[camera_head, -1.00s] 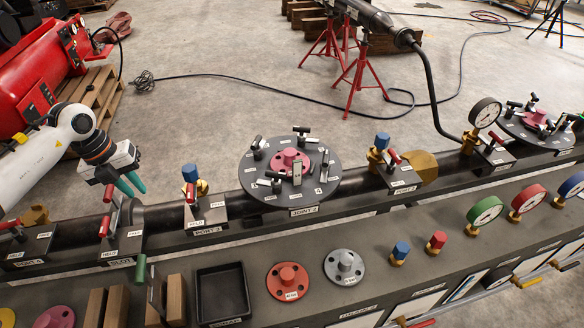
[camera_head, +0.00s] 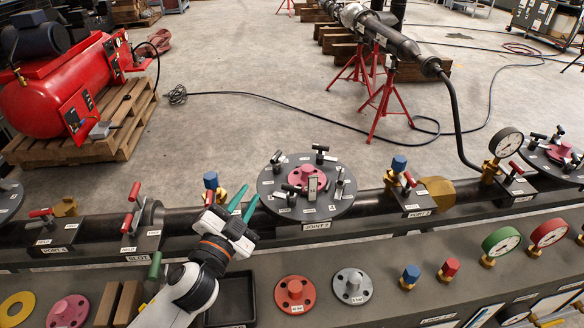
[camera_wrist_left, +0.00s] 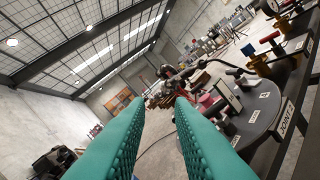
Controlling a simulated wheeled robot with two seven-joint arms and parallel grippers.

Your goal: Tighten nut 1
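The round grey joint disc (camera_head: 270,181) lies on the dark pipe at the middle of the head view, with a pink hub (camera_head: 304,178) and several black T-handled nuts around it. Small number tags lie by the nuts, but I cannot read which is nut 1. One nut (camera_head: 320,153) stands at the far side, another (camera_head: 291,192) at the near left. My left gripper (camera_head: 249,195) has two teal fingers, apart and empty, just left of the disc's rim. The left wrist view shows the open fingers (camera_wrist_left: 163,101), with the disc (camera_wrist_left: 262,117) to their right. My right gripper is out of view.
A blue-capped valve (camera_head: 211,184) stands just left of my gripper. Red-handled clamps (camera_head: 131,207) and a gauge (camera_head: 508,144) stand along the pipe. A black tray (camera_head: 238,300) and red and grey flanges (camera_head: 295,290) lie on the front bench.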

